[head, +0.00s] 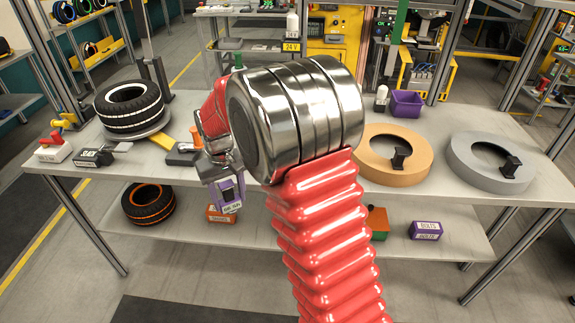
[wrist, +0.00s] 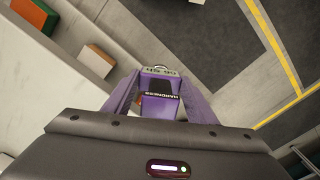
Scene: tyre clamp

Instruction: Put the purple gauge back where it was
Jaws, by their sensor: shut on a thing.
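The purple gauge (head: 229,194) hangs from my gripper (head: 222,170) in the head view, in front of the workbench (head: 80,187) near its front edge. In the wrist view the purple gauge (wrist: 160,104) sits between the two purplish fingers of my gripper (wrist: 160,95), which are shut on it. It has a dark panel and a label reading hardness. Its small display faces the far end. My arm hides part of the bench behind, and the place where the gauge stood before cannot be told from these frames.
On the bench stand a black tyre (head: 130,106), a dark device (head: 96,157), a red-and-white device (head: 54,150), a grey device (head: 184,153), an orange ring (head: 415,160), a grey ring (head: 490,175) and a purple bin (head: 406,103). The lower shelf holds an orange-striped tyre (head: 148,203) and boxes.

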